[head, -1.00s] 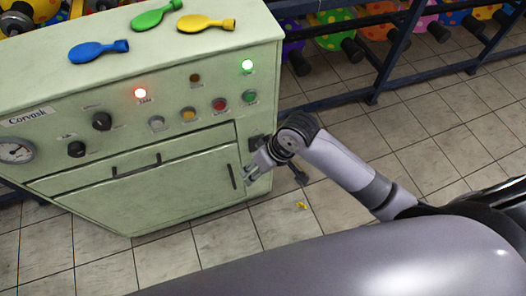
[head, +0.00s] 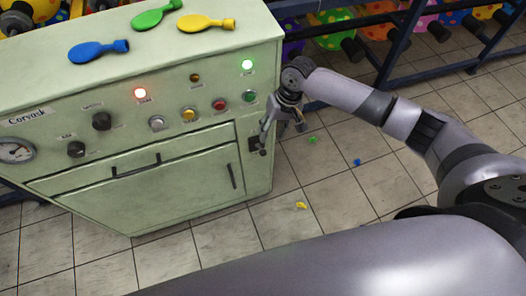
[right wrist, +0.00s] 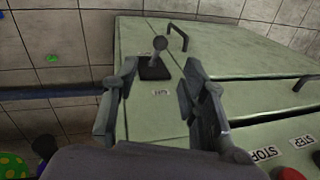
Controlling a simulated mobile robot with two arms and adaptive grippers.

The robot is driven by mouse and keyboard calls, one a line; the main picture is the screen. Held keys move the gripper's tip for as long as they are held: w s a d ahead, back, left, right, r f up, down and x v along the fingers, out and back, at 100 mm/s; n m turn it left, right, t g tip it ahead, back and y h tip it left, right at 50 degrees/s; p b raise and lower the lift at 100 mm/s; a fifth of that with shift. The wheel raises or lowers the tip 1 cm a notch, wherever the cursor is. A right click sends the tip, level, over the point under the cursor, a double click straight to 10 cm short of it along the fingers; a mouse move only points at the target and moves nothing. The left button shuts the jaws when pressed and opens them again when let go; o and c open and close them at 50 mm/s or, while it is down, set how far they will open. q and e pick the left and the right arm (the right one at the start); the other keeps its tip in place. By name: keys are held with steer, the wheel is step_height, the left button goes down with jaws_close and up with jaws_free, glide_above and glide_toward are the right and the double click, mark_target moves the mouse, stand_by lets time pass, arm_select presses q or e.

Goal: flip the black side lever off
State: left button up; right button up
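The black side lever (head: 263,152) sits on a dark plate on the pale green machine (head: 150,190), low near its right front edge. My right gripper (head: 284,128) is just above the lever at the machine's right side. Its two fingers (right wrist: 158,92) are spread apart with nothing between them, and the lever is beyond their tips. My left gripper is not in view.
Blue (head: 98,50), green (head: 156,14) and yellow (head: 206,23) balloons lie on the machine top. The front has knobs, buttons and lit red and green lamps. Small scraps lie on the tiled floor, which is otherwise clear.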

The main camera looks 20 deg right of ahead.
mark_target(263, 151)
steer(key=x, duration=1.2)
steer(key=shift+b, duration=0.35)
jaws_close()
